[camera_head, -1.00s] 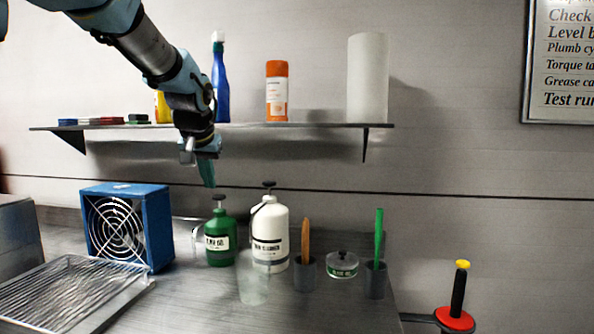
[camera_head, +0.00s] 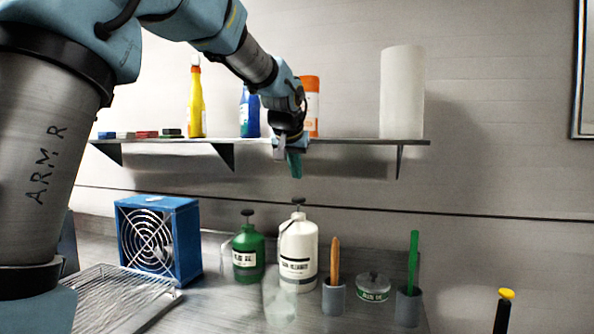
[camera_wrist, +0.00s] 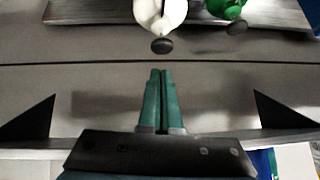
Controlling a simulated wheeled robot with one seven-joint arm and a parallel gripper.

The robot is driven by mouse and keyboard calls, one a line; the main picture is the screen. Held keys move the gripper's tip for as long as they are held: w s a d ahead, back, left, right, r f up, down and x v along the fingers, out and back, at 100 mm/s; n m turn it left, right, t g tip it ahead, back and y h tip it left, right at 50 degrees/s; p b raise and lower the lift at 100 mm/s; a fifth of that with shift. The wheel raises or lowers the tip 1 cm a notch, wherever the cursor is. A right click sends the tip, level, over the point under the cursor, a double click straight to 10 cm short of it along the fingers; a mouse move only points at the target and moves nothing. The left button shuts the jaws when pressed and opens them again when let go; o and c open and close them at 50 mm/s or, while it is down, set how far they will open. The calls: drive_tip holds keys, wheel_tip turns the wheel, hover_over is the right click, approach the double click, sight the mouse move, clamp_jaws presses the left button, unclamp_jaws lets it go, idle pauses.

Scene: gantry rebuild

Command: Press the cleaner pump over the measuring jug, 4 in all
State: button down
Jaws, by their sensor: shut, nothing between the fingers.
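The white pump bottle (camera_head: 298,246), whose label seems to read cleaner, stands upright on the bench. Its black pump head (camera_head: 298,202) is on top and also shows in the wrist view (camera_wrist: 162,46). A clear jug (camera_head: 281,304) stands in front of the bottle; it is faint and its level cannot be read. My gripper (camera_head: 295,176) is shut and empty, with green fingers, above the pump head and apart from it. In the wrist view the closed fingertips (camera_wrist: 160,72) point towards the pump head. A green pump bottle (camera_head: 248,252) stands just left of the white one.
A shelf (camera_head: 350,141) runs behind my gripper, holding a yellow bottle (camera_head: 195,105), an orange can and a paper roll (camera_head: 402,92). A blue fan (camera_head: 158,240), a wire rack, grey cups with handles (camera_head: 333,298) and a lidded tin (camera_head: 373,287) stand on the bench.

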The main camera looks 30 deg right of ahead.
sight(299, 200)
drive_tip(key=p+x, duration=0.2)
drive_tip(key=x, duration=0.5)
drive_tip(key=shift+w+f, duration=0.15)
drive_tip(key=shift+f, duration=0.1)
wheel_tip(299, 200, down, 3)
drive_tip(key=b, duration=0.3)
drive_tip(key=shift+f, duration=0.15)
